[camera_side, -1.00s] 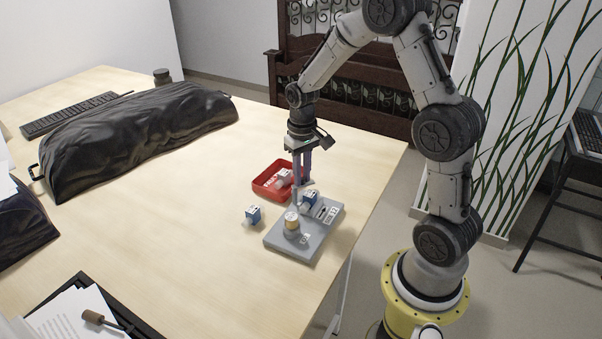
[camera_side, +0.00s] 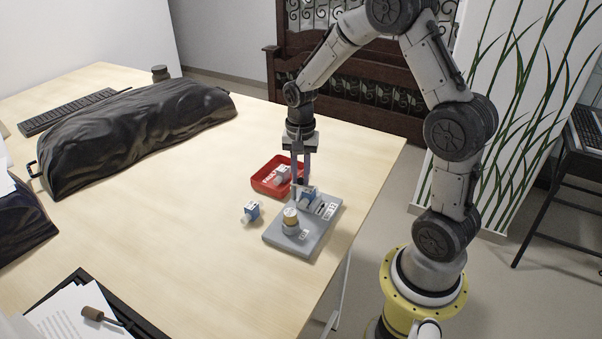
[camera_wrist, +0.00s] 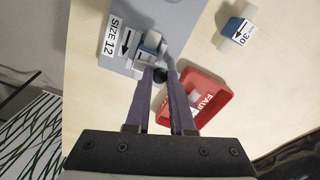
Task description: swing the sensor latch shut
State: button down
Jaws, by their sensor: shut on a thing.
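In the wrist view the sensor piece (camera_wrist: 150,48) sits beside a "SIZE 12" label with an arrow. My gripper (camera_side: 300,192) points down at that end of the plate. In the wrist view the fingers (camera_wrist: 161,78) are close together around a small dark knob (camera_wrist: 160,74) next to the sensor piece, which looks like the latch's knob. The fingers hide part of it, and I cannot make out the latch arm or its angle.
A red tray (camera_side: 262,186) labelled as faulty, with a pale piece inside, stands just behind the plate. A loose blue-and-white piece (camera_side: 251,212) lies to the left. A tan-topped round knob (camera_side: 290,217) rises from the plate's near end. The table's right edge is close.

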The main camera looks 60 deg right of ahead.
aim_at(300, 179)
jog(key=shift+r+m, duration=0.1)
jog(key=shift+m, duration=0.3)
jog(key=c, duration=0.8)
grip_release()
jog(key=shift+a, duration=0.1)
jog(key=shift+o, duration=0.2)
notch_tip(300, 179, up, 14)
